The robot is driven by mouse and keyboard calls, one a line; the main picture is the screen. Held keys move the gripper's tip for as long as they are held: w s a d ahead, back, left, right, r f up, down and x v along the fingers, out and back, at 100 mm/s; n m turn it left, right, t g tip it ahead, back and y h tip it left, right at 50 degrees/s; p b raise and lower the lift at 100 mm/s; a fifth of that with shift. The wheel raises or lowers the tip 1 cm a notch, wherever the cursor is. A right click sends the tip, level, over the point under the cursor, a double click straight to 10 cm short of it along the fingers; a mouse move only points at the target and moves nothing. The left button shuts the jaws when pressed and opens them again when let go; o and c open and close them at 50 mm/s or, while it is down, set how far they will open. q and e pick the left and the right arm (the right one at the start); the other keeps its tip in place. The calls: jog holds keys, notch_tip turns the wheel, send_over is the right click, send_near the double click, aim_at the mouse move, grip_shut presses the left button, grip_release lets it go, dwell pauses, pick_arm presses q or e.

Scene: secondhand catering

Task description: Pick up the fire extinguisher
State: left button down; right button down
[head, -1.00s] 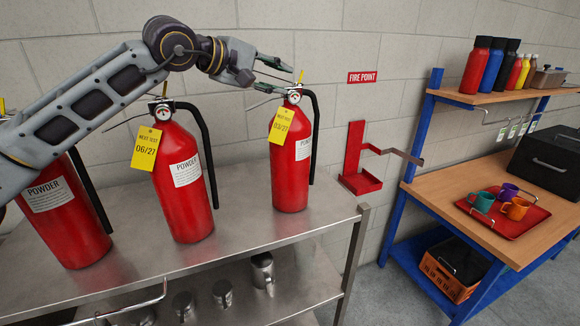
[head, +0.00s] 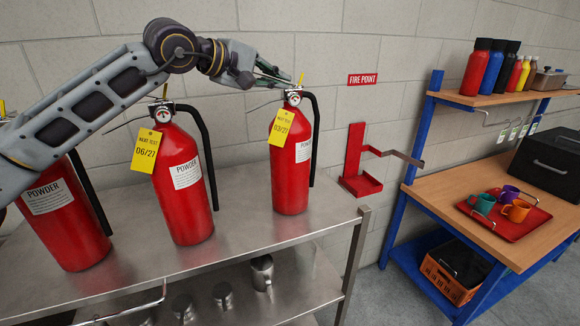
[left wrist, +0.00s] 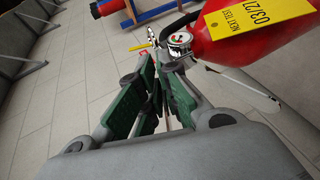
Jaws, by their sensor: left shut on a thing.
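What exactly lies between the fingertips is partly hidden. The right extinguisher's base appears to rest on the table. My right gripper is not in view.
The steel table (head: 130,285) has metal jugs on its lower shelf. A red wall bracket (head: 355,160) is right of it, below a FIRE POINT sign (head: 363,79). A blue-framed bench (head: 440,190) with a red tray (head: 490,222) of cups stands farther right.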

pick_arm(q)
jog(key=shift+r, duration=0.25)
